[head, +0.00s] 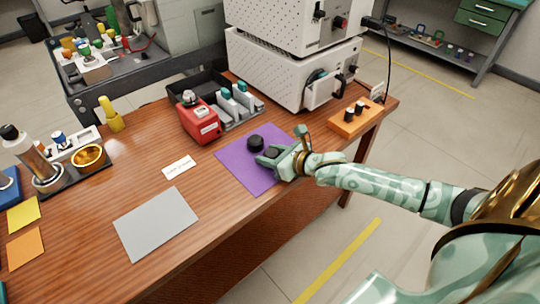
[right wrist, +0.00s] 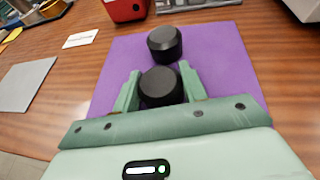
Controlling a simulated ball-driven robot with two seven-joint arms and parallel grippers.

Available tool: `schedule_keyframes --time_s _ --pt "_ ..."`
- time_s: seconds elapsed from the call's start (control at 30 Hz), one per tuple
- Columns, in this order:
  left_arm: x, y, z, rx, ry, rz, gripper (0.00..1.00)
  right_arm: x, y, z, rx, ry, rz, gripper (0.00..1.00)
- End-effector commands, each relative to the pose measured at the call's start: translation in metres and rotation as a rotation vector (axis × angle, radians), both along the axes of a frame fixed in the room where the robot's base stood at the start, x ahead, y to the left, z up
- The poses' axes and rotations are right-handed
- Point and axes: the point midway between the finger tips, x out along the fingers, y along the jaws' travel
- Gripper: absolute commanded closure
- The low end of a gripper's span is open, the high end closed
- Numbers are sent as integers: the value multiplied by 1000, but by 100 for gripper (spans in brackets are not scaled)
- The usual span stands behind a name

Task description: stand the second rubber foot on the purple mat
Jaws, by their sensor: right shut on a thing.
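The purple mat (head: 232,157) lies on the wooden table, and it also fills much of the right wrist view (right wrist: 118,62). One black rubber foot (head: 255,142) stands upright on the mat; in the right wrist view it is the farther foot (right wrist: 165,43). My right gripper (right wrist: 160,88) is over the mat, shut on a second black rubber foot (right wrist: 160,84), which is upright between the fingers. The held foot is close in front of the standing one. I cannot tell whether its underside touches the mat. My left gripper is not in view.
An orange block (head: 345,126) with black feet on it sits at the table's right end. A red device (head: 203,126) and a grey rack (head: 237,108) stand behind the mat. A white card (head: 179,167) and a grey sheet (head: 155,222) lie to its left.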

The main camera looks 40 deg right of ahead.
Motion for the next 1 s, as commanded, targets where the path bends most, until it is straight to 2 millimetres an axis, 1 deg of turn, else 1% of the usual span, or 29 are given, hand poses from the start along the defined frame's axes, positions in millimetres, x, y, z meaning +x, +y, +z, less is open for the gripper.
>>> schedule_keyframes --time_s 0.17,0.2,0.23,0.27,0.57,0.63,0.77,0.9,1.0 --pt "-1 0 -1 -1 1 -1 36 0 0 -3 0 0 0 81" --pt "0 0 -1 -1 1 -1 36 0 0 -2 0 0 0 49" --pt "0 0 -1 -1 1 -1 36 0 0 -2 0 0 0 41" --pt "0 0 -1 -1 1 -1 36 0 0 -2 0 0 0 36" --pt "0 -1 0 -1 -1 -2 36 0 0 1 0 -1 0 36" --pt "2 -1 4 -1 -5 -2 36 -5 -1 4 -2 1 -1 36" --pt "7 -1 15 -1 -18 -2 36 -27 -6 15 -2 1 1 36" --pt "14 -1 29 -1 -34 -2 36 -58 -13 30 -2 1 1 36" --pt "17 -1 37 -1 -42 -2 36 -78 -18 38 0 0 0 36"
